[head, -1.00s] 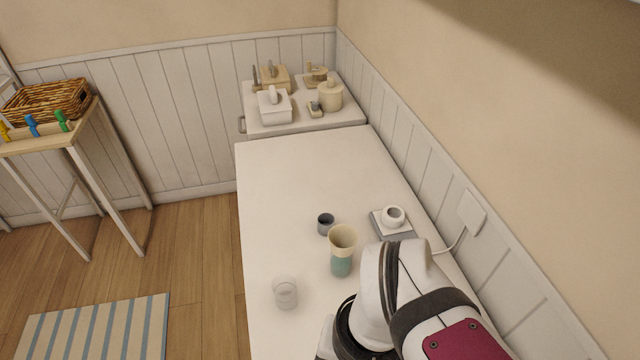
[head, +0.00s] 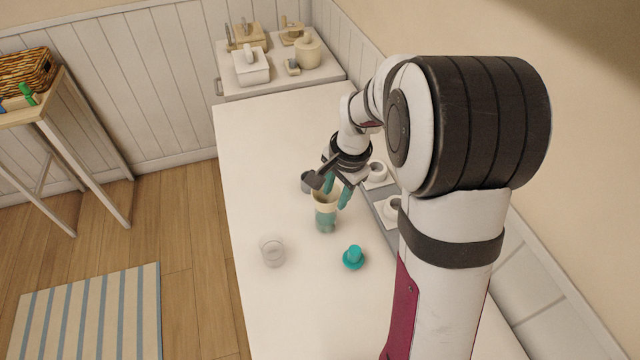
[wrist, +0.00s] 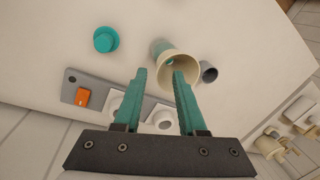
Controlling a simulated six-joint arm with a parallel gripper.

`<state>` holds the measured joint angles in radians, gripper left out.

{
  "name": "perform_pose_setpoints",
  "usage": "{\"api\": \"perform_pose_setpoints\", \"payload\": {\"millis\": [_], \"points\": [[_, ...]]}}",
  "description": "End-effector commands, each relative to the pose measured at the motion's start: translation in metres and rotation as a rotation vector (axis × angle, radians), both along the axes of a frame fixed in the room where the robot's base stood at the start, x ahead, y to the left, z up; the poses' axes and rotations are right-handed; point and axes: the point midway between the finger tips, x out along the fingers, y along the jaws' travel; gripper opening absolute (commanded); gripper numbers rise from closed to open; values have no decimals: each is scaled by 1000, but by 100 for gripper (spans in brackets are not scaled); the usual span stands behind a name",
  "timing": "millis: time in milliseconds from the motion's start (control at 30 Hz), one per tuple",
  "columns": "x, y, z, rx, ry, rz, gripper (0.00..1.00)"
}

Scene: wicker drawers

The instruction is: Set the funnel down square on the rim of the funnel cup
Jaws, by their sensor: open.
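One fingertip overlaps the opening in the wrist view; contact is unclear.
A clear glass (head: 272,250) stands left, and a small grey cup (head: 308,182) is close behind the vessel. A grey base with white round pieces (head: 393,207) and an orange switch (wrist: 82,97) lies right. The table's front left is clear.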

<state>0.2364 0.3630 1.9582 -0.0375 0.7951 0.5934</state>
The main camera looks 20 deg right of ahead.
Motion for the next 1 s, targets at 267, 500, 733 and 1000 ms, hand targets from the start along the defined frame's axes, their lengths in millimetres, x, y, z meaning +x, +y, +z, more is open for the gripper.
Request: {"api": "perform_pose_setpoints", "payload": {"millis": [267,500,733,1000], "points": [[6,1,-40,0,2,0,40],[6,1,-39,0,1,1,28],[6,1,-39,0,1,1,0],[6,1,-39,0,1,1,0]]}}
